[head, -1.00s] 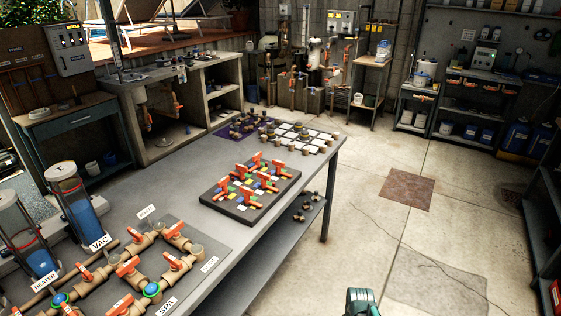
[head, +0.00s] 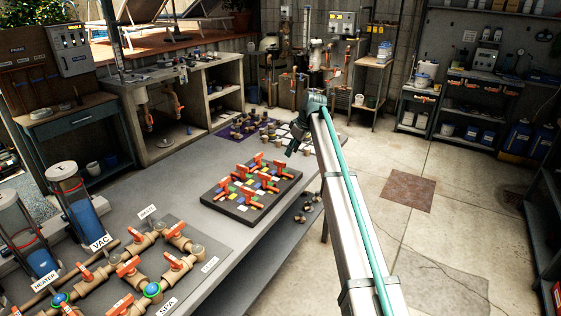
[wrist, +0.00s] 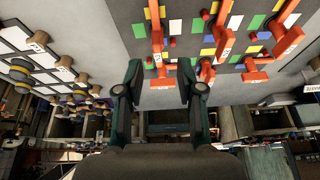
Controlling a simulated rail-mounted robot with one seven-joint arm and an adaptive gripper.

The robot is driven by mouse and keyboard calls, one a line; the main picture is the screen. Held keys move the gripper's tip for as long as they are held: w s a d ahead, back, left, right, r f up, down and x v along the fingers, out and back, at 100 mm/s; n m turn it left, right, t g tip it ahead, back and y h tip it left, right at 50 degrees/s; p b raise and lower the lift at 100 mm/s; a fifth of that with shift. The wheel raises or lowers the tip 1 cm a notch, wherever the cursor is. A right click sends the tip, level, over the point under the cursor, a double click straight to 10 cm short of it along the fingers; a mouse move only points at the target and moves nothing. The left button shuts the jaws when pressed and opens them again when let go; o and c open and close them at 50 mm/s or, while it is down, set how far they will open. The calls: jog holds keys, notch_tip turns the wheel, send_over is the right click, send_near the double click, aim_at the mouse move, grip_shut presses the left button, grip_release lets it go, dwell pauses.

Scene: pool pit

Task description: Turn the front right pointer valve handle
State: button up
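A dark board (head: 222,206) with coloured tiles and several orange-red handles lies mid-table in the head view. The handles also show in the wrist view, such as one orange handle (wrist: 207,70) near the board edge and another (wrist: 290,36) at the upper right. Which of them is the front right pointer valve handle I cannot tell. My gripper (head: 294,143) hangs above the table's right edge, beyond the board in the head view. In the wrist view my gripper (wrist: 160,82) has its two fingers spread, with nothing between them, apart from the handles.
A pipe panel (head: 215,243) with orange valves covers the near left of the table. A tiled white and purple board (wrist: 25,75) with brown knobs lies beyond the first board. A workbench (head: 150,95) stands at the back left. The floor to the right is clear.

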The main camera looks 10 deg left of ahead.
aim_at(280, 162)
jog(key=shift+n, duration=0.4)
jog(key=w+a+f, duration=0.1)
jog(key=f, duration=0.1)
jog(key=w+a+f+p, duration=0.1)
jog(key=a+f, duration=0.1)
jog(key=w+a+f+p, duration=0.1)
jog(key=a+f, duration=0.1)
jog(key=f, duration=0.1)
jog(key=shift+f, duration=0.1)
grip_shut()
